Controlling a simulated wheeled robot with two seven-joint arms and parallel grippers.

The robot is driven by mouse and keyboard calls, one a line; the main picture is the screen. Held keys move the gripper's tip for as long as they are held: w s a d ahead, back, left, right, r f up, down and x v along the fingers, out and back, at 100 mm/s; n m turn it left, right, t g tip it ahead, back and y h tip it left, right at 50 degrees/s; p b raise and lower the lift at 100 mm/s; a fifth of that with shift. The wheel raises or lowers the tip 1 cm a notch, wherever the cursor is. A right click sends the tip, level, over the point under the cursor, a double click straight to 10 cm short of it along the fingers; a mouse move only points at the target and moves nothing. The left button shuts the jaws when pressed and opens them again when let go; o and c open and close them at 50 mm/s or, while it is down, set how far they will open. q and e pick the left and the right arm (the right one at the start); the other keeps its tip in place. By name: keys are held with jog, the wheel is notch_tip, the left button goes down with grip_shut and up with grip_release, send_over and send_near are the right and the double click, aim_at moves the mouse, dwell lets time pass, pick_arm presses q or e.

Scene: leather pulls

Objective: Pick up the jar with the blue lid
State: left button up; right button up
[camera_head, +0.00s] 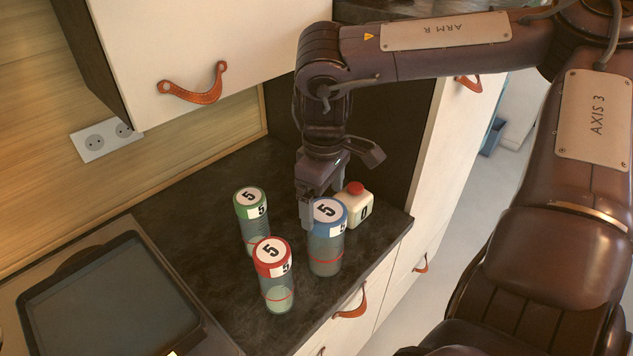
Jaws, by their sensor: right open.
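The jar with the blue lid (327,252) stands upright on the dark countertop, its lid marked 5. My right gripper (324,207) points down over it, open, with a finger beside the left of the lid. The gripper covers part of the lid's far side, and I cannot tell whether it touches the jar. A jar with a green lid (251,212) stands to the left and further back. A jar with a red lid (274,272) stands to the left and nearer. My left gripper is not in view.
A small cream bottle with a red cap (358,207) stands just behind and right of the blue-lidded jar. A dark tray (105,300) is at the left. A white wall cabinet (185,45) hangs above. The counter's front edge is close on the right.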

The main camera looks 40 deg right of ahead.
aim_at(327, 210)
jog(key=f, duration=0.1)
jog(key=f+p, duration=0.1)
jog(key=shift+s+f, duration=0.3)
jog(key=shift+s, duration=0.1)
notch_tip(327, 210, down, 4)
jog(key=shift+d+r+p, duration=0.1)
jog(key=shift+r+p, duration=0.15)
jog(key=shift+p, duration=0.5)
jog(key=shift+f, duration=0.6)
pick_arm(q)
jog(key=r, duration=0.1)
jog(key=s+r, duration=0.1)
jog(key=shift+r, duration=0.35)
pick_arm(e)
jog(key=shift+r, duration=0.1)
jog(key=c, duration=2)
jog(key=shift+w, duration=0.1)
